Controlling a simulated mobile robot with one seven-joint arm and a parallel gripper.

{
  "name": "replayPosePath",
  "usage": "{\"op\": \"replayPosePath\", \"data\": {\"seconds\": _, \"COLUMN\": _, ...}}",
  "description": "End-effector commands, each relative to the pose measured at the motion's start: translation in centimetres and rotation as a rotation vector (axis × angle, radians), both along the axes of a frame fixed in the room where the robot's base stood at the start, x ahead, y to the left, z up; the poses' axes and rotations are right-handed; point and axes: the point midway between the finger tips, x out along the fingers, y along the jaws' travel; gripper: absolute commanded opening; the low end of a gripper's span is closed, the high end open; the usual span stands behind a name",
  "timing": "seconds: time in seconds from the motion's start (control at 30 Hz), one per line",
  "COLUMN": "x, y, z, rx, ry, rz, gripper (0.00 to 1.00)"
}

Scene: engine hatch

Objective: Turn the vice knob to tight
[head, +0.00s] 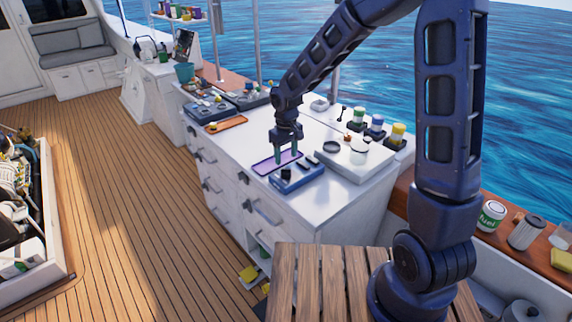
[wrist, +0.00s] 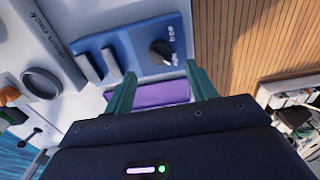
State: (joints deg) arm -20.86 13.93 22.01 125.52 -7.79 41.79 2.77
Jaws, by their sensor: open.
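The vice is a blue block (head: 298,181) with two grey jaws on the white counter top, and it also shows in the wrist view (wrist: 128,50). Its black knob (wrist: 161,52) sits at the right end of the block in the wrist view, with small white lettering beside it that is hard to read. The knob also shows in the head view (head: 286,174). My gripper (head: 288,158) has its two green fingers apart and empty, above the purple tray beside the vice. In the wrist view the fingertips (wrist: 161,72) are on either side of the knob's line, short of it.
A purple tray (head: 268,167) lies under my fingers. A white drain rack (head: 352,164) with a dark ring stands right of the vice. Jars with coloured lids (head: 377,123) stand behind it.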

Motion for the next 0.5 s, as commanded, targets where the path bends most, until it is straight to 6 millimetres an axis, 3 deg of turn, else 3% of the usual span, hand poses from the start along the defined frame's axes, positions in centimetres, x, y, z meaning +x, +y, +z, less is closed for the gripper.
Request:
{"op": "replayPosePath", "data": {"seconds": 0.2, "x": 0.0, "y": 0.0, "z": 3.2, "rx": 0.001, "ry": -0.002, "rz": 0.0, "gripper": 0.56}}
{"op": "replayPosePath", "data": {"seconds": 0.5, "x": 0.0, "y": 0.0, "z": 4.3, "rx": -0.001, "ry": 0.001, "rz": 0.0, "gripper": 0.56}}
